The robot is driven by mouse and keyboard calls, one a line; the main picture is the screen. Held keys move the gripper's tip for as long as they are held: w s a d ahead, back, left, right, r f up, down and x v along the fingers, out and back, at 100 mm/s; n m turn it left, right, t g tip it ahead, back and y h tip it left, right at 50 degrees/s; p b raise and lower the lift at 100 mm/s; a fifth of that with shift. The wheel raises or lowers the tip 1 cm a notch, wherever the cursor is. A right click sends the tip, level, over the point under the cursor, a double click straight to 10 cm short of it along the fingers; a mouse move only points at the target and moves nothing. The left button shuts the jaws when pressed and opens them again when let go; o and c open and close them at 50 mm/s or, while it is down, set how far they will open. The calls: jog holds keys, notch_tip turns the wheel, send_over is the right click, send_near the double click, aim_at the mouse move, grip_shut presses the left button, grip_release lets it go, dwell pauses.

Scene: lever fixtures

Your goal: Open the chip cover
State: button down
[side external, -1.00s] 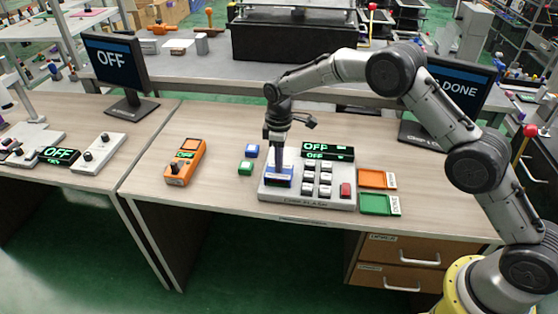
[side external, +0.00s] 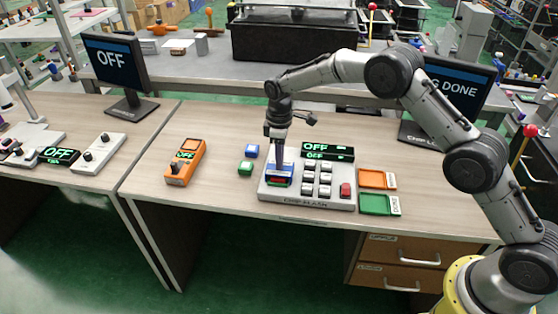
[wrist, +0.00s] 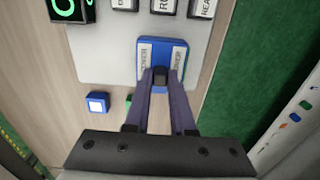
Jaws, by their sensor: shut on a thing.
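The chip cover (side external: 270,170) is a blue lid at the left end of the grey chip flash fixture (side external: 318,202). In the side view it is slightly raised, and a dark and red area shows at its front. In the wrist view the blue cover (wrist: 161,47) has white labels on both sides and a small black knob (wrist: 161,77). My gripper (side external: 279,163) points down onto the cover. In the wrist view its two fingers (wrist: 161,80) are shut on the black knob. The inside under the cover is mostly hidden.
An orange tray (side external: 372,179) and a green tray (side external: 374,203) lie right of the fixture.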

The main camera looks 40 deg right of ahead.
jog(key=w+d, duration=0.4)
jog(key=w, duration=0.1)
jog(key=shift+d, duration=0.4)
jog(key=c, duration=0.8)
grip_release()
jog(key=shift+s, duration=0.1)
jog(key=shift+o, duration=0.2)
notch_tip(320, 180, up, 14)
